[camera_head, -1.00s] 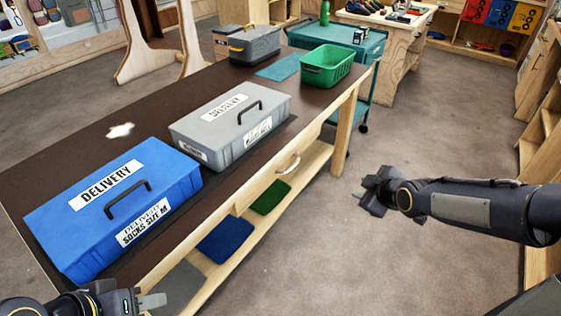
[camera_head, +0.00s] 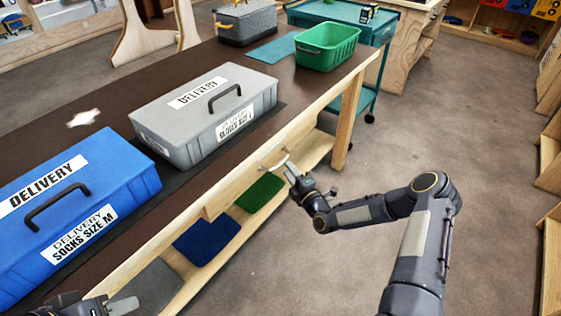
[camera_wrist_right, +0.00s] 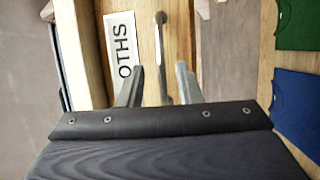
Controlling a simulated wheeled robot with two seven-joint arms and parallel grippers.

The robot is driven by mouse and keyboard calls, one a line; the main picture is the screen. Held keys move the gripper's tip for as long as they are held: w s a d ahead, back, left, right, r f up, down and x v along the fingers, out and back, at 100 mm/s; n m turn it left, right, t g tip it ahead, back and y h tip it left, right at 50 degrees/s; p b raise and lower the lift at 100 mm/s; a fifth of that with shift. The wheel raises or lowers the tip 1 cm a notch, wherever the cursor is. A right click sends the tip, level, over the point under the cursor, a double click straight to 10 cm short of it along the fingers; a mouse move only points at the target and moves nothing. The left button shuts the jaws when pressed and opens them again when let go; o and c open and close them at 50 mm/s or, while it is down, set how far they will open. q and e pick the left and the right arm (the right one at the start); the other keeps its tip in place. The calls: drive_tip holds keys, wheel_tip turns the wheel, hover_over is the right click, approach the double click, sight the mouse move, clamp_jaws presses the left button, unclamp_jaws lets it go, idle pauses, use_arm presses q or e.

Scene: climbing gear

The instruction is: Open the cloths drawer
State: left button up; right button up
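The cloths drawer (camera_head: 240,183) is a light wood front under the dark tabletop, and it looks closed. Its metal handle (camera_head: 274,163) shows in the head view just beyond my right gripper (camera_head: 296,176). In the right wrist view, a white label (camera_wrist_right: 122,58) reads "OTHS", the rest cut off. The handle (camera_wrist_right: 161,50) runs between the two spread fingers of my right gripper (camera_wrist_right: 159,84), which is open; I cannot tell whether they touch it. My left gripper (camera_head: 120,306) is at the bottom left, partly cut off, with one finger clearly visible.
Folded green (camera_head: 262,190) and blue (camera_head: 207,240) cloths lie on the lower shelf.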

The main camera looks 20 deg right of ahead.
sight(282, 161)
drive_tip(key=x, duration=0.5)
drive_tip(key=shift+w+f, duration=0.1)
drive_tip(key=shift+w, duration=0.05)
clamp_jaws()
